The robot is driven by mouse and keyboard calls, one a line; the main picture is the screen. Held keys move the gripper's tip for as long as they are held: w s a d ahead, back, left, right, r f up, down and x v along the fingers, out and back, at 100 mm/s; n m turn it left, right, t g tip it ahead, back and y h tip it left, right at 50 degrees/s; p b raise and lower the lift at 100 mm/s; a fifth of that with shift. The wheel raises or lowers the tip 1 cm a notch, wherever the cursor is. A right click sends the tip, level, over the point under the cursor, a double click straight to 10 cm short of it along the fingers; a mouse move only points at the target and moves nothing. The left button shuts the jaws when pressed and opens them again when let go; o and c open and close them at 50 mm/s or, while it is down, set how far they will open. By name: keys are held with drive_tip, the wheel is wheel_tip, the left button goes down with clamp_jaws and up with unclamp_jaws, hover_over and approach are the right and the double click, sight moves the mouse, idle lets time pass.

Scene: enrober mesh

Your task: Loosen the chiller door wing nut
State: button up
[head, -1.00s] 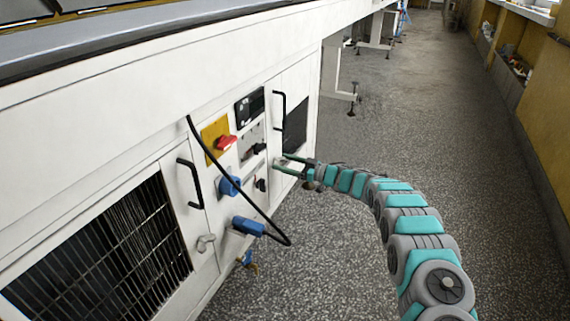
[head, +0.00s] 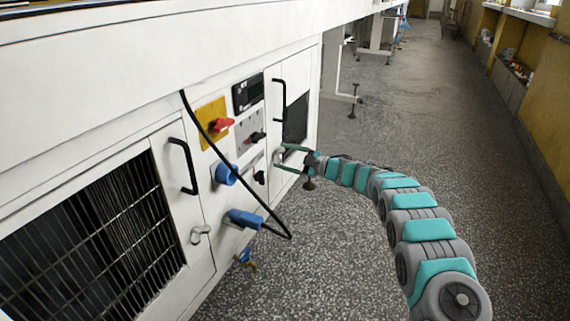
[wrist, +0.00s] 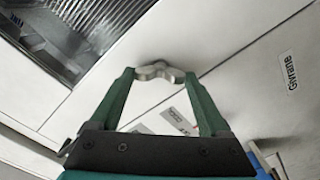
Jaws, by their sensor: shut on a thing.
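A pale metal wing nut (wrist: 158,71) sits on the white door panel in the wrist view, between the tips of my green fingers. My gripper (wrist: 160,74) is shut on it, with a fingertip against each wing. In the head view my gripper (head: 282,156) reaches the lower part of the far white door (head: 274,135), the one with a black handle and dark window. There the nut is small and mostly hidden by the fingers. A second wing nut (head: 200,234) is on the nearer grille door, away from my gripper.
Left of my gripper are a red switch on a yellow plate (head: 212,122), blue plugs (head: 244,218) and a black cable (head: 225,160) that hangs in a loop out from the panel. The nearer door has a black handle (head: 184,166). The speckled floor to the right is clear.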

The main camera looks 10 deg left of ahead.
drive_tip(key=n+b, duration=0.4)
drive_tip(key=n, duration=0.4)
drive_tip(key=shift+s+a+f+n, duration=0.1)
drive_tip(key=shift+n, duration=0.3)
idle(0.4)
drive_tip(key=o, duration=1.2)
drive_tip(key=shift+p+v, duration=0.4)
drive_tip(key=shift+v, duration=3.5)
